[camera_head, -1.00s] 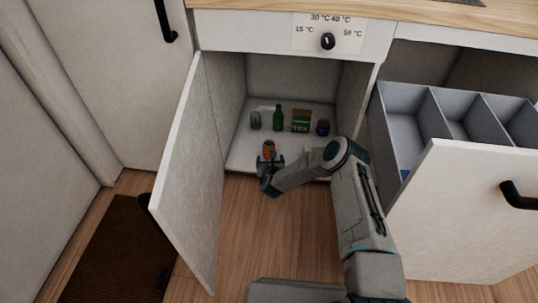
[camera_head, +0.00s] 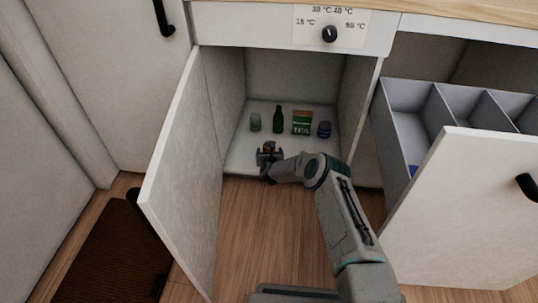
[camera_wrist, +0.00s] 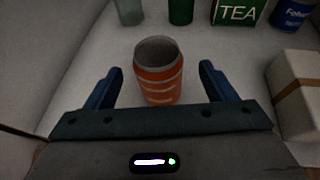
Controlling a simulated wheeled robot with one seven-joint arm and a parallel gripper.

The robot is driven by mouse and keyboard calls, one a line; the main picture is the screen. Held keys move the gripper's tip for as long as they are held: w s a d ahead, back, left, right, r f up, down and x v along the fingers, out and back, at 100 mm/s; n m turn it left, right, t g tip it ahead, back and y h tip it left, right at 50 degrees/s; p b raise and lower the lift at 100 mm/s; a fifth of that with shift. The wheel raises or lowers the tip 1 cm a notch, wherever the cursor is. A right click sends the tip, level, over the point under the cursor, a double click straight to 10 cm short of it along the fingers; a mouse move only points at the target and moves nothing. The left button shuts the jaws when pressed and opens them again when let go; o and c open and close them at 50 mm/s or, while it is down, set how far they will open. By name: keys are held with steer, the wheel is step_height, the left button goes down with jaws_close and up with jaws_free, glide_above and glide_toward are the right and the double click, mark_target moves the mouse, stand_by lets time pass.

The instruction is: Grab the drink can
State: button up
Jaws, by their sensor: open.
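The drink can is orange with pale stripes and a grey top. It stands upright near the front of the open cabinet's floor. In the wrist view the drink can (camera_wrist: 160,82) sits between and just beyond the two blue fingers of my gripper (camera_wrist: 157,82), which are spread apart with a gap on each side. In the head view my gripper (camera_head: 268,152) is at the can, which is mostly hidden behind it.
Behind stand a grey-green glass (camera_head: 255,122), a green bottle (camera_head: 278,119), a green TEA box (camera_head: 302,122) and a blue can (camera_head: 324,129). A pale box with a brown band (camera_wrist: 296,95) is close on the right. The open cabinet door (camera_head: 180,180) bounds the left, an open drawer (camera_head: 460,210) the right.

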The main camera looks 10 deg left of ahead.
steer(key=b+x, duration=0.2)
steer(key=x, duration=0.1)
steer(key=shift+a+f, duration=0.1)
steer(key=shift+f, duration=0.2)
steer(key=shift+w+a+b, duration=0.1)
steer(key=shift+w+b, duration=0.2)
steer(key=shift+w, duration=0.1)
steer(key=c, duration=1)
